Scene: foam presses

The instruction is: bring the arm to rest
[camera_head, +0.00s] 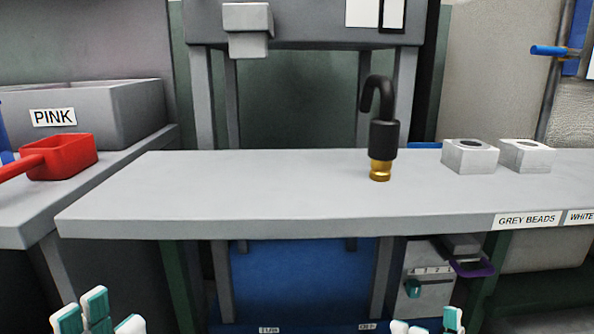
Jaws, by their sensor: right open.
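My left gripper (98,316) shows only its white and teal fingertips at the bottom left edge of the head view, below the bench front. The rest of it is cut off, and how far its fingers are apart is unclear. My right gripper (428,325) shows only its fingertips at the bottom edge, right of the middle. It is open, with nothing seen between the tips. Both grippers appear in front of and below the grey bench top (250,195), clear of the things on it.
A black hooked tool with a brass end (380,170) stands on the bench. Two pale blocks with round openings (470,156) (526,154) stand at right, behind the "GREY BEADS" label (527,219). A red scoop (66,157) and the "PINK" bin (120,112) are at left. The bench's left-middle is bare.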

